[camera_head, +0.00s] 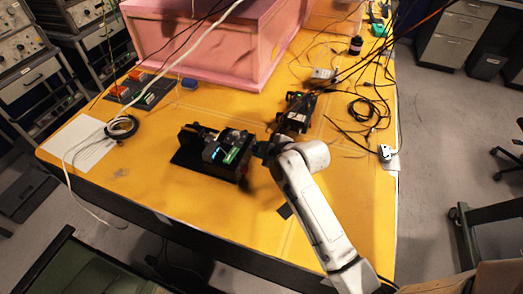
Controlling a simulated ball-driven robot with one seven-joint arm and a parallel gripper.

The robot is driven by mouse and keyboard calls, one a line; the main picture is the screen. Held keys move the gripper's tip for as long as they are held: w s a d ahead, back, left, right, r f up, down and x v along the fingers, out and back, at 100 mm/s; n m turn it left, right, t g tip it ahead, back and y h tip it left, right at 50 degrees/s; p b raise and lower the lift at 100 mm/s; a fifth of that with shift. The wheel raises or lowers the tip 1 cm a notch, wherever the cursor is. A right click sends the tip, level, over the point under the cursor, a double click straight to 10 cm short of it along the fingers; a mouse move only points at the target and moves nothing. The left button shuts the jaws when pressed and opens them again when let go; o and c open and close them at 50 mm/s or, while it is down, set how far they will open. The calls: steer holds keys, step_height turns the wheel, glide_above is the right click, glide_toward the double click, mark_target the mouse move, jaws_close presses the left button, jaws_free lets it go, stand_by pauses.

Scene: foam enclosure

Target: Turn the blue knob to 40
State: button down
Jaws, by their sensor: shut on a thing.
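A dark device (212,153) with a small blue-lit display (211,152) and a green panel (234,153) sits on the yellow table. My white arm reaches in from the lower right. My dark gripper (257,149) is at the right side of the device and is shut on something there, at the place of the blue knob. The gripper and its shadowed surroundings hide the knob, so its pointer and scale cannot be read.
The device stands on a black base plate (190,158). A second dark board (297,111) lies behind my arm. A pink foam box (195,50) stands at the back. Cables (362,108) lie at right, and white paper (85,145) at left. The front of the yellow table (130,180) is clear.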

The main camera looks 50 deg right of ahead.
steer(key=shift+d+m+g+y, duration=0.15)
steer(key=shift+m+g+y, duration=0.3)
steer(key=shift+y, duration=0.35)
steer(key=shift+f, duration=0.1)
steer(key=c, duration=0.9)
jaws_free()
steer(key=b+v, duration=0.1)
steer(key=v, duration=1)
